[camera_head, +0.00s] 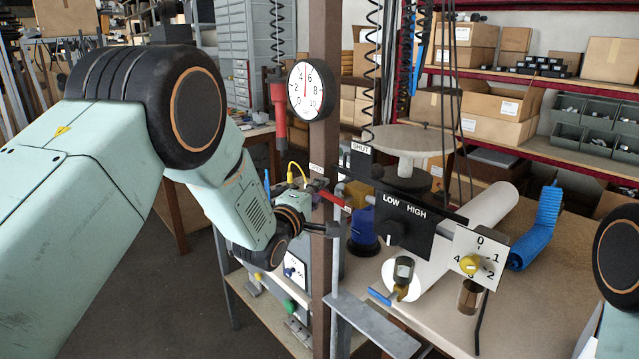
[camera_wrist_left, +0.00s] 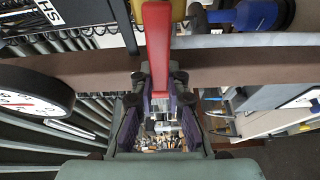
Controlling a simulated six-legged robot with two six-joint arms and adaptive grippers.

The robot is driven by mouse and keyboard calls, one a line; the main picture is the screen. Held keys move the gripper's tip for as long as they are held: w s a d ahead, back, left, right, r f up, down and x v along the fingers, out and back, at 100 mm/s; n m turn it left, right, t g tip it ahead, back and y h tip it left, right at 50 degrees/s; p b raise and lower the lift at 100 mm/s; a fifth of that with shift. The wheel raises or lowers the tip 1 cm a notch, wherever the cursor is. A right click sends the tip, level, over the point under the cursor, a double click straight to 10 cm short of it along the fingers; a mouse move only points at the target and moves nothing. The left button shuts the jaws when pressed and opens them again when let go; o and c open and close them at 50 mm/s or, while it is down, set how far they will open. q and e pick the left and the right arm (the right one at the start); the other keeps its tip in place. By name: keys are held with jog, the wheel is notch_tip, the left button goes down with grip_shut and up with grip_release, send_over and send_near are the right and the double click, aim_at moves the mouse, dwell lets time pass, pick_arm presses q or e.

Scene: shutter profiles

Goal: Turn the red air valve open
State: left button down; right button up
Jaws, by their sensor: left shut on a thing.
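The red air valve lever (camera_head: 331,197) shows beside the brown post in the head view, sloping up to the left from near a yellow valve body (camera_head: 358,192). In the left wrist view the red lever (camera_wrist_left: 157,45) runs down between the fingers of my left gripper (camera_wrist_left: 160,82), which is shut on it. In the head view my left gripper (camera_head: 322,229) reaches in from the left at the post; its hold is partly hidden there. An OPEN label (camera_head: 317,169) and a SHUT label (camera_head: 361,149) are near the lever. My right gripper is out of view.
A brown post (camera_head: 322,130) carries a round gauge (camera_head: 313,90). A black LOW/HIGH panel (camera_head: 408,213), a white roll (camera_head: 490,207) and a dial plate (camera_head: 480,257) stand right of the post.

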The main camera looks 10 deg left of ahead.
pick_arm(q)
jog(key=shift+f+n, duration=0.3)
jog(key=shift+f, duration=0.1)
jog(key=c, duration=1.3)
grip_release()
jog(key=shift+d+r, duration=0.1)
jog(key=shift+r, duration=0.1)
jog(key=v, duration=1.2)
